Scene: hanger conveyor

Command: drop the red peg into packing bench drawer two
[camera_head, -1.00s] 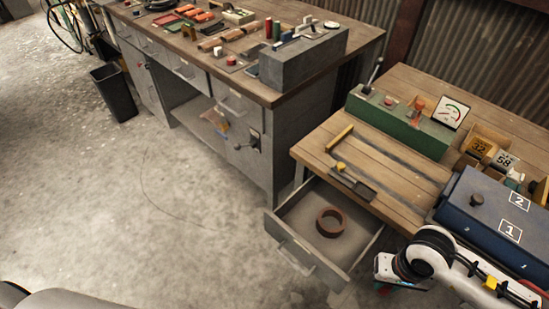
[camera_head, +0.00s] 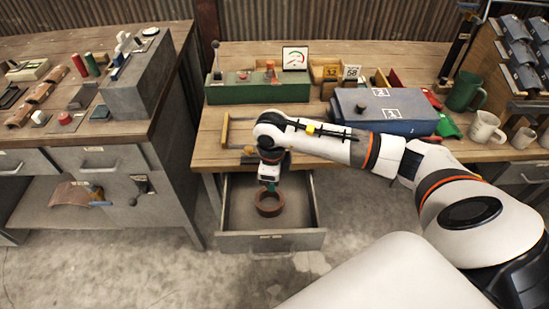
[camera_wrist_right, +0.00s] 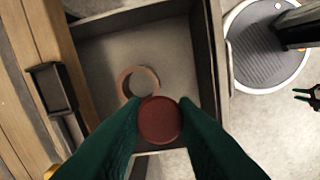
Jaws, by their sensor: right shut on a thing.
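My right gripper (camera_head: 268,187) points down over the open drawer (camera_head: 232,240) of the wooden bench at the middle. In the right wrist view its green fingers (camera_wrist_right: 160,122) are shut on the red peg (camera_wrist_right: 160,121), seen end-on as a dark red disc. The peg is mostly hidden by the gripper in the head view. The drawer also shows in the wrist view (camera_wrist_right: 88,42), with the peg above its inside, near one wall. A brown ring (camera_head: 269,207) lies on the drawer floor, partly behind the peg in the wrist view (camera_wrist_right: 126,83). My left gripper (camera_wrist_right: 307,97) shows small at the wrist view's right edge.
On the bench top (camera_head: 212,150) are a green lever box (camera_head: 255,93), a gauge (camera_head: 295,58), a blue box (camera_head: 390,112) and several mugs. A second, grey bench (camera_head: 165,160) with tools stands left. The drawer floor around the ring is clear.

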